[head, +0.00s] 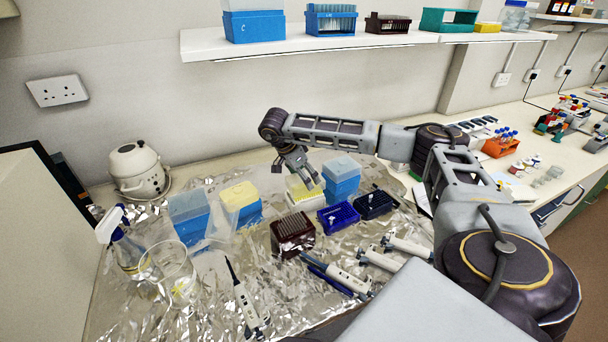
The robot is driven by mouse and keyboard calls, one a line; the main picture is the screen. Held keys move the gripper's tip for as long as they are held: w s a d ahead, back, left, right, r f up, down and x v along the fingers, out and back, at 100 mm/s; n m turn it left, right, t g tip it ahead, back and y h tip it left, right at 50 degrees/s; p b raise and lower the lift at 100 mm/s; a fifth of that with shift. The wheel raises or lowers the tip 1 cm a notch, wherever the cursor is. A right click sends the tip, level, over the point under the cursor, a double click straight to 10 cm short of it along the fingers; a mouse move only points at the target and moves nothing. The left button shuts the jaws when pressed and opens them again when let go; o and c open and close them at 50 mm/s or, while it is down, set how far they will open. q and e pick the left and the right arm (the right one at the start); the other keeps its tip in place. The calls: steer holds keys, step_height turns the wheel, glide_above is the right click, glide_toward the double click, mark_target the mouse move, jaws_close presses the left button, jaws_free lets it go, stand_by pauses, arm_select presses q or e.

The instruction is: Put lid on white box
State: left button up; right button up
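The white box (306,201) stands on the foil near the middle of the head view, with pale yellow contents at its open top. My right gripper (299,175) is above and partly in front of this box. Its fingers look spread, and I see nothing between them. I cannot tell whether it touches the box. A clear, whitish lid-like piece (219,226) shows to the left, in front of a blue box with yellow contents (243,207). It seems to lean there. My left gripper is not in view.
A lidded blue box (341,183) stands close right of the white box. A dark red rack (292,237) and blue tray (338,216) are in front. A beaker (167,272), spray bottle (126,252) and several pipettes (245,307) crowd the foil. A shelf (300,43) hangs above.

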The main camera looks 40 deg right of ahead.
mark_target(301, 180)
steer(key=shift+f+b, duration=0.3)
steer(key=shift+f, duration=1.15)
stand_by(1.6)
steer(key=shift+s+a+f, duration=0.15)
steer(key=shift+s+f, duration=0.1)
steer(key=shift+f, duration=0.3)
stand_by(0.3)
steer(key=shift+f, duration=0.1)
steer(key=shift+c, duration=0.8)
steer(key=o, duration=1)
steer(key=shift+o, duration=1.2)
steer(key=shift+w+d+f, duration=0.1)
steer(key=shift+w+d, duration=0.1)
steer(key=shift+w, duration=0.1)
steer(key=shift+r, duration=0.2)
steer(key=shift+s+a+r, duration=0.1)
steer(key=shift+r, duration=0.1)
